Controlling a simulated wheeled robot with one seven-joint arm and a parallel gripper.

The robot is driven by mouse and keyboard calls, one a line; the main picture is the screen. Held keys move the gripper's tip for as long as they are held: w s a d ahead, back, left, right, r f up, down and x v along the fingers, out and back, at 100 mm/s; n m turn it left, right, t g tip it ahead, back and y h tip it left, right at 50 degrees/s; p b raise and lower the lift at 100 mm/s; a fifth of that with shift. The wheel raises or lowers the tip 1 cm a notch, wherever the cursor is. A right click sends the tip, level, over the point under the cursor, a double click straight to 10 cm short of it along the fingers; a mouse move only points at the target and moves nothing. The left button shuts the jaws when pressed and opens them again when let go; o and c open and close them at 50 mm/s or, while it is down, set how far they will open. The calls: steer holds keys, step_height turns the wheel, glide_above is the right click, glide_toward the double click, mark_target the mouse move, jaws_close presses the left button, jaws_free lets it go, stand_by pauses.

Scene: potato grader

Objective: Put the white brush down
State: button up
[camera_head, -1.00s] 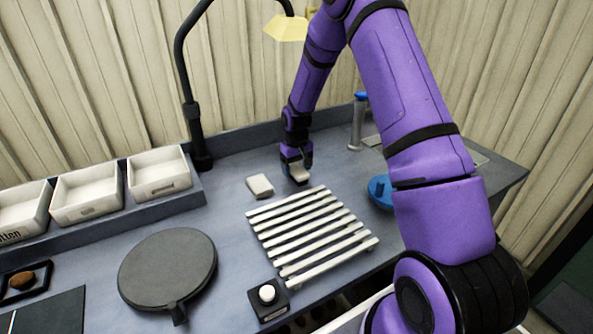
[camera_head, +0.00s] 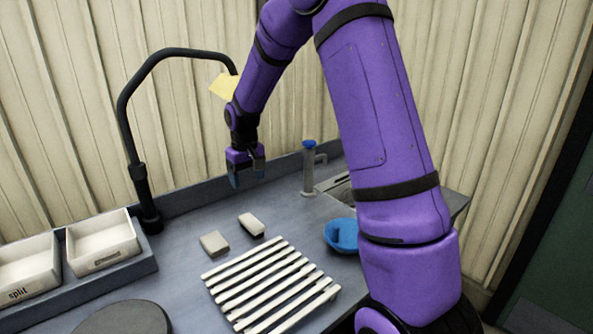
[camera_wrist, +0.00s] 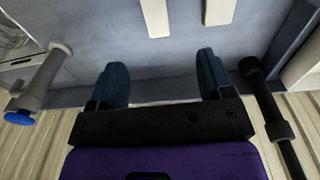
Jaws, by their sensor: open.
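The white brush (camera_head: 251,223), a pale block with a dark underside, lies on the grey bench behind the white slatted rack. It shows in the wrist view as one of two pale blocks at the top edge, probably the left one (camera_wrist: 155,16). My gripper (camera_head: 247,178) is above the bench, behind and clear of the brush. In the wrist view my gripper (camera_wrist: 161,82) has its two blue fingers wide apart with nothing between them.
A pale block (camera_head: 214,243) lies left of the brush. The slatted rack (camera_head: 270,287) is in front. A blue bowl (camera_head: 341,236) and a blue-topped post (camera_head: 308,168) stand right. A black lamp arm (camera_head: 147,200) and white bins (camera_head: 103,242) are left.

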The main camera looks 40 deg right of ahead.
steer(key=s+a+r+t, duration=0.1)
steer(key=s+a+r, duration=0.2)
steer(key=s+r, duration=0.7)
steer(key=s+a+r+t, duration=0.1)
steer(key=s+r, duration=0.3)
steer(key=s, duration=0.8)
steer(key=s+a+r+t, duration=0.2)
steer(key=s+a+r, duration=0.2)
steer(key=s, duration=0.9)
steer(key=shift+r, duration=0.45)
